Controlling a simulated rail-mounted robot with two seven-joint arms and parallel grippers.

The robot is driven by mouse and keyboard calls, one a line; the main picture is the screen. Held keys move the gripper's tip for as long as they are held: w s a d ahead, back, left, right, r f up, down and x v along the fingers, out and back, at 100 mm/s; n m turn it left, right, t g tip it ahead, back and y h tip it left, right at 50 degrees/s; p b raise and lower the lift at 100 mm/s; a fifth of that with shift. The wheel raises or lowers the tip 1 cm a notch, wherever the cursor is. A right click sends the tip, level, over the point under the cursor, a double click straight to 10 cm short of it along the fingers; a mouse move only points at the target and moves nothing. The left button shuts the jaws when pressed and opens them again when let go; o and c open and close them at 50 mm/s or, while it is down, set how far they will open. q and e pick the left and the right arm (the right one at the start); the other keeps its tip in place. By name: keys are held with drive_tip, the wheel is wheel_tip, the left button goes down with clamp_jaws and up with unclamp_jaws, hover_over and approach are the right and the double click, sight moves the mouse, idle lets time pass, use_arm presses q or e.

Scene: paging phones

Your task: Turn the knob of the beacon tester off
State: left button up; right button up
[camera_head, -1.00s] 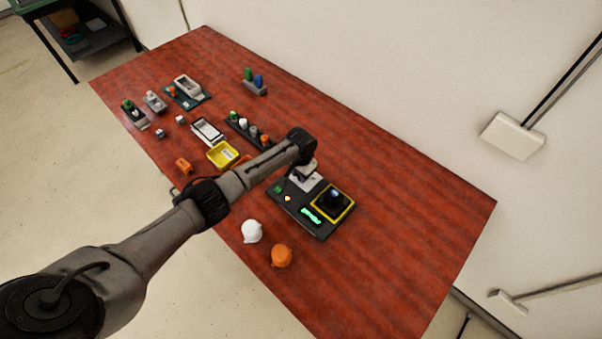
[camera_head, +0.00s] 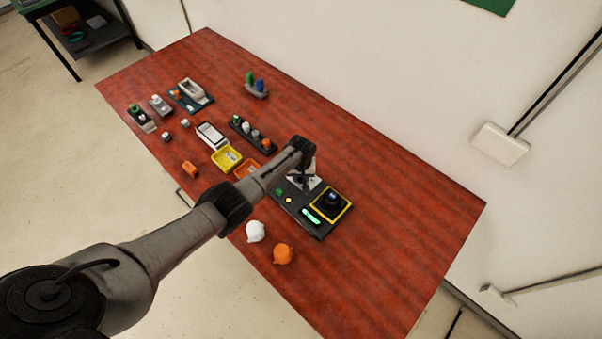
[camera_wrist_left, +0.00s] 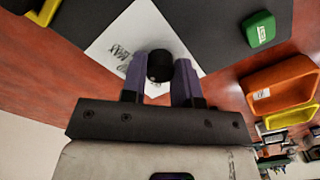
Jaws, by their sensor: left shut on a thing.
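The beacon tester (camera_head: 296,207) is a dark flat board on the red table. It carries a white label plate, a green button (camera_head: 279,191), a small lit yellowish light, a glowing green strip (camera_head: 311,216) and a yellow-framed square with a dark dome. My left gripper (camera_head: 303,181) is over the white plate. In the left wrist view, a round black knob (camera_wrist_left: 160,66) sits on the white plate (camera_wrist_left: 110,45), marked "MAX", between the purple fingers of my left gripper (camera_wrist_left: 160,76), which is shut on it. The knob is hard to make out in the head view. My right gripper is not in view.
A white rounded object (camera_head: 256,232) and an orange one (camera_head: 283,254) lie near the front edge. Yellow (camera_head: 226,158) and orange trays and several small devices stand to the left. The table's right end is clear.

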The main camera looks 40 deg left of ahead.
use_arm(q)
drive_tip(key=n+p, duration=0.1)
drive_tip(key=n, duration=0.3)
drive_tip(key=shift+r+n, duration=0.1)
drive_tip(key=shift+n, duration=0.3)
drive_tip(key=shift+n+p, duration=0.6)
drive_tip(key=shift+n, duration=1.8)
drive_tip(key=o, duration=0.9)
wheel_tip(320, 180, up, 6)
drive_tip(key=p, duration=0.4)
drive_tip(key=shift+r+p, duration=1.15)
drive_tip(key=shift+r, duration=2.7)
